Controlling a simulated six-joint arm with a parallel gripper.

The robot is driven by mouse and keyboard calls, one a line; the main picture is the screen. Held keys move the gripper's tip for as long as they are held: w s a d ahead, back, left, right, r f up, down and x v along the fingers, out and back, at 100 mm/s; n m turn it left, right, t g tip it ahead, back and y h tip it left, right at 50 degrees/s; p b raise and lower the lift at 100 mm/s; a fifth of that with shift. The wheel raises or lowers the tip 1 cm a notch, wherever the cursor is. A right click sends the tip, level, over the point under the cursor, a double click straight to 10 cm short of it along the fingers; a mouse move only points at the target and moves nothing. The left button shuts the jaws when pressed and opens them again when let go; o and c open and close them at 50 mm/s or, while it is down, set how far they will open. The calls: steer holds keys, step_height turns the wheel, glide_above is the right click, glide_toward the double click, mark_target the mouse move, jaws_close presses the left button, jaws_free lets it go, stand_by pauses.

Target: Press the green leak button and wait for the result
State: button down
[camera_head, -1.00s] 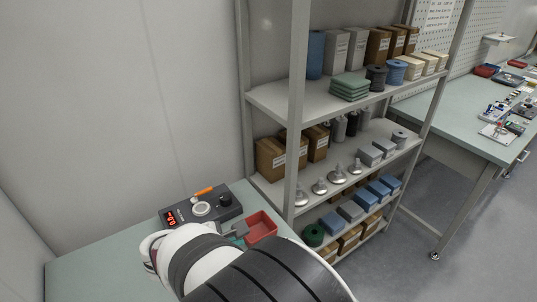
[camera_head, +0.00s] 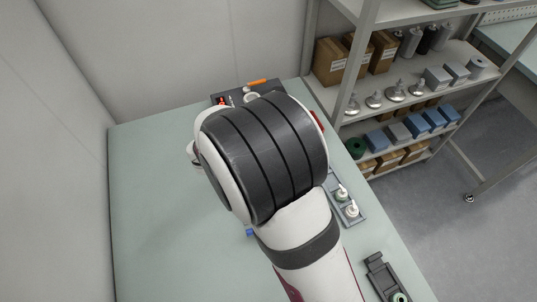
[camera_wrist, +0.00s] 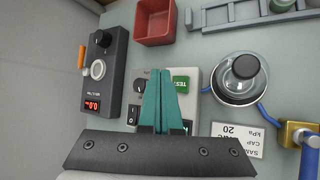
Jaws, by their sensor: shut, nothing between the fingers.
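In the wrist view a light grey tester box (camera_wrist: 192,75) carries a dial, a black rocker switch and a green button (camera_wrist: 181,84) with white lettering that reads TEST. My gripper (camera_wrist: 166,62) is shut and empty, its two teal fingers together. The fingers lie across the middle of the box in the picture, just left of the green button. They hide part of the box and perhaps the button's left edge. I cannot tell whether the fingertips touch the box. In the head view my arm hides the gripper, the tester and the button.
A dark unit (camera_wrist: 103,72) with a red display and round pan stands left of the tester. A red bin (camera_wrist: 158,24) lies beyond it. A round metal fixture (camera_wrist: 240,78), brass fitting (camera_wrist: 297,134) and blue hose are at the right. A small tray (camera_head: 358,216) holds white-topped parts.

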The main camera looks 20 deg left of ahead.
steer(key=shift+f, duration=1.85)
stand_by(0.6)
steer(key=shift+f, duration=0.4)
steer(key=shift+f, duration=0.45)
stand_by(0.4)
steer(key=shift+r, duration=0.9)
steer(key=shift+r, duration=2.45)
